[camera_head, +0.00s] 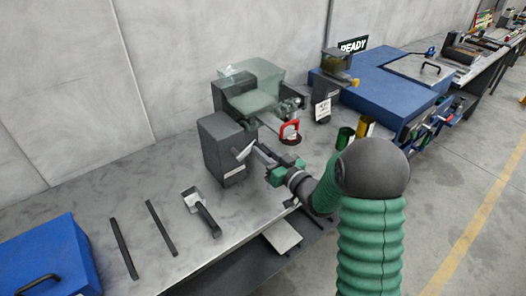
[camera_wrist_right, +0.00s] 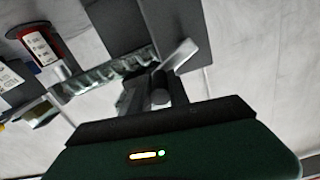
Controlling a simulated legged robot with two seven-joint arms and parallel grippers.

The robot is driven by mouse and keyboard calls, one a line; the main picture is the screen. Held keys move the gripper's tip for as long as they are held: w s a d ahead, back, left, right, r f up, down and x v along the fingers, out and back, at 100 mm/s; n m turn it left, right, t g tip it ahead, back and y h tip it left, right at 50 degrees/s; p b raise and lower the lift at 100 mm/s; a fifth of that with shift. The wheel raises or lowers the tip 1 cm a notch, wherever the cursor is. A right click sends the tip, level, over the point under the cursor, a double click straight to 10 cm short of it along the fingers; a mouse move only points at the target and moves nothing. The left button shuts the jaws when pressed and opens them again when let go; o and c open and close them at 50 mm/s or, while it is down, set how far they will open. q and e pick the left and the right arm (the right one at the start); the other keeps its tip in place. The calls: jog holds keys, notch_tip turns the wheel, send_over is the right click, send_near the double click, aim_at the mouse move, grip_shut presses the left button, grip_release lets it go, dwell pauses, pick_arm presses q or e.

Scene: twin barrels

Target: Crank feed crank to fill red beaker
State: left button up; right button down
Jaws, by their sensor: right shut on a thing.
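The feed crank (camera_head: 246,150) is a light metal arm on the side of a dark grey box (camera_head: 222,148) on the table. My right gripper (camera_head: 272,164) reaches it from the right and is shut on the crank's handle. In the right wrist view the grey handle (camera_wrist_right: 159,97) sits between the fingers, with the pale crank arm (camera_wrist_right: 179,54) just beyond. The red beaker (camera_head: 290,131) stands behind and right of the gripper. It also shows at upper left in the right wrist view (camera_wrist_right: 35,43); its contents cannot be made out. My left gripper is not in view.
A machine with a clear greenish hopper (camera_head: 252,72) stands behind the grey box. Green (camera_head: 344,137) and yellow (camera_head: 364,126) containers stand at right, near a blue case (camera_head: 375,85). A scoop (camera_head: 201,210) and dark bars (camera_head: 162,228) lie at front left, beside a blue box (camera_head: 45,262).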

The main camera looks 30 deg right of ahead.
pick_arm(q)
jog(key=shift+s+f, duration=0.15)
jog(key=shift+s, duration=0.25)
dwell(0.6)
